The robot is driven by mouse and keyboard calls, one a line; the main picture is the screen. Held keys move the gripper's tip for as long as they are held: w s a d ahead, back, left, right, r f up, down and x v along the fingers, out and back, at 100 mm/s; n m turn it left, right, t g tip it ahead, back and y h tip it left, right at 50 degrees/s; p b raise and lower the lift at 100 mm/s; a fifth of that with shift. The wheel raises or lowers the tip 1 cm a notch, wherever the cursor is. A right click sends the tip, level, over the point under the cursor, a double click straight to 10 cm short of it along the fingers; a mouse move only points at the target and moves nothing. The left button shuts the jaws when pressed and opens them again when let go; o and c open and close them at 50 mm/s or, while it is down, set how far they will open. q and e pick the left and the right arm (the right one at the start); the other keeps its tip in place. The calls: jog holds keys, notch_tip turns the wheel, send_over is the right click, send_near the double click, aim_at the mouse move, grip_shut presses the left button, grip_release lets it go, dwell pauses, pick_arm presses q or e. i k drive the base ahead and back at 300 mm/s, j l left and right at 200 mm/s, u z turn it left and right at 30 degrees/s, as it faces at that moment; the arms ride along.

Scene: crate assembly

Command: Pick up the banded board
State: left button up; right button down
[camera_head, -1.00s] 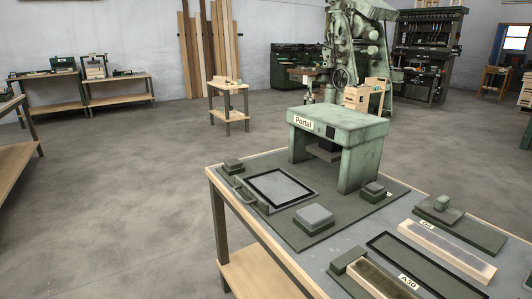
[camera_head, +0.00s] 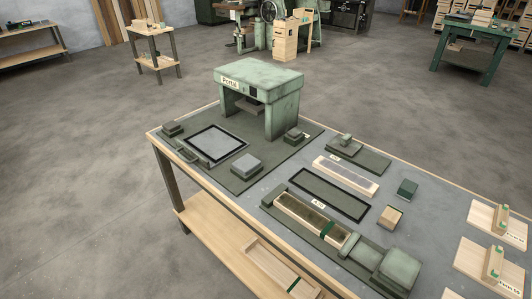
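A long pale wooden board (camera_head: 298,213) with a dark top lies in a dark green holder on the bench, and a green band crosses it near its right end. Another pale wooden piece (camera_head: 268,262) with a green band near its right end shows low down, below the bench's front edge; its lower end is close to the picture's bottom. A third long board (camera_head: 346,176), with a grey top and no band that I can see, lies farther back on the bench. Neither of my grippers is in view.
The green Portal press (camera_head: 258,75) stands at the bench's back left. A black-framed empty area (camera_head: 322,195) lies between the two bench boards. A small green block (camera_head: 407,188), a wooden block (camera_head: 390,217) and wooden plates (camera_head: 497,222) lie to the right. Open floor surrounds the bench.

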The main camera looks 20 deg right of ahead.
aim_at(330, 231)
jog(key=z, duration=1.8)
jog(key=j+z, duration=0.25)
jog(key=j, duration=0.7)
jog(key=k, duration=0.05)
